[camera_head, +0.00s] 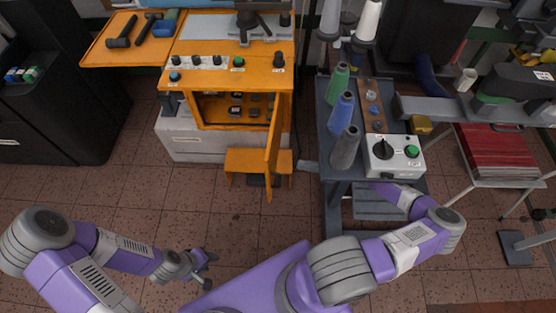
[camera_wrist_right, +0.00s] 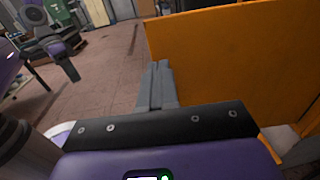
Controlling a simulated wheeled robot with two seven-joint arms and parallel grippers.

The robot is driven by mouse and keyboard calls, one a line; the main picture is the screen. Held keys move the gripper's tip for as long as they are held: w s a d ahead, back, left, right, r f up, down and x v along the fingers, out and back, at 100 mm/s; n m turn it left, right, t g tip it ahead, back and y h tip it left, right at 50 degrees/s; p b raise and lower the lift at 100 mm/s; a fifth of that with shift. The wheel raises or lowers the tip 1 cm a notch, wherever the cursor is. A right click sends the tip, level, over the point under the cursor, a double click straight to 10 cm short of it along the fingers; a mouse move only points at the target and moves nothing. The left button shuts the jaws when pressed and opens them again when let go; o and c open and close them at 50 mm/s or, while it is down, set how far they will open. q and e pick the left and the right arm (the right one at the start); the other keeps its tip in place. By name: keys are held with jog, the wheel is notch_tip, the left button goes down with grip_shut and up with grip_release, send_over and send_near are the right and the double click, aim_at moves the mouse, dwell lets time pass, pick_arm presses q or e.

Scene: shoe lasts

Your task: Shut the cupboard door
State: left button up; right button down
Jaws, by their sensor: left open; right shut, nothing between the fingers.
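The orange cupboard (camera_head: 187,112) stands at the back, with dark items on its inside shelf. Its orange door (camera_head: 273,152) is open, swung out toward me from the right side of the opening. In the right wrist view the door (camera_wrist_right: 235,55) fills the right side as a large flat panel. My right gripper (camera_wrist_right: 157,85) is shut and empty, its fingertips close beside the door; I cannot tell whether they touch. In the head view only its grey tip (camera_head: 309,165) shows, left of the grey stand. My left gripper (camera_head: 210,270) is open and empty above the floor, well in front of the cupboard.
The grey stand (camera_head: 335,200) with thread cones and a control box (camera_head: 394,155) hides part of my right arm. Tiled floor (camera_head: 130,190) is clear at the left front.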

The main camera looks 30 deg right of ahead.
jog(key=b+x, duration=0.1)
jog(key=x, duration=0.8)
jog(key=shift+w, duration=0.15)
